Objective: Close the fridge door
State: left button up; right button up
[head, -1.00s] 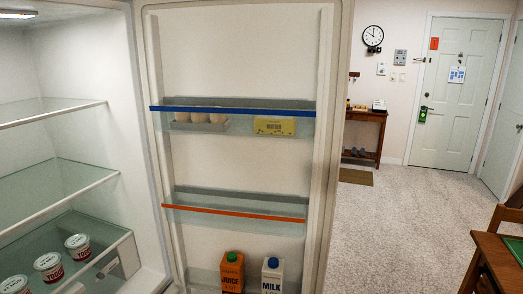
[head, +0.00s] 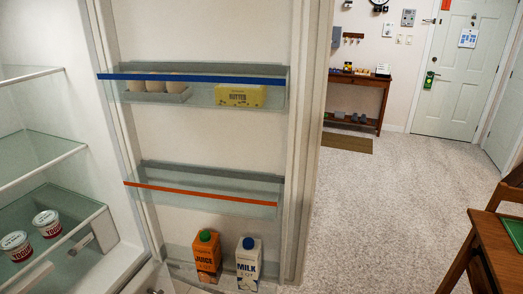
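The fridge door (head: 215,140) stands wide open in the head view, its inner side facing me. Its upper shelf holds several eggs in a tray (head: 157,88) and a yellow butter pack (head: 240,95). An orange juice carton (head: 207,257) and a white milk carton (head: 248,263) stand low in the door. The fridge interior (head: 40,105) is open at the left, with glass shelves and two yogurt cups (head: 47,223) in view.
Carpet (head: 375,225) to the right of the door is clear. A wooden table (head: 495,250) and a chair (head: 510,190) stand at the right edge. A console table (head: 358,95) and a white room door (head: 455,80) are at the back.

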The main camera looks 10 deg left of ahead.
aim_at(296, 34)
jog(key=i+l+z, duration=0.3)
jog(key=i, duration=0.15)
jog(key=i+l+z, duration=0.15)
jog(key=i+z, duration=0.15)
jog(key=i, duration=0.15)
jog(key=i+u, duration=0.3)
jog(key=i+l+u, duration=0.3)
jog(key=i, duration=0.2)
jog(key=i+u, duration=0.15)
jog(key=u, duration=0.3)
jog(key=i+l+u, duration=0.1)
jog(key=u, duration=0.35)
jog(key=i+l+u, duration=0.2)
jog(key=u, duration=0.2)
jog(key=i+l+u, duration=0.15)
jog(key=u, duration=0.3)
jog(key=i+l+u, duration=0.1)
jog(key=l+u, duration=0.15)
jog(key=u, duration=0.2)
jog(key=l+u, duration=0.25)
jog(key=u, duration=0.2)
jog(key=l+u, duration=0.25)
jog(key=u, duration=0.2)
jog(key=l+u, duration=0.5)
jog(key=l, duration=0.1)
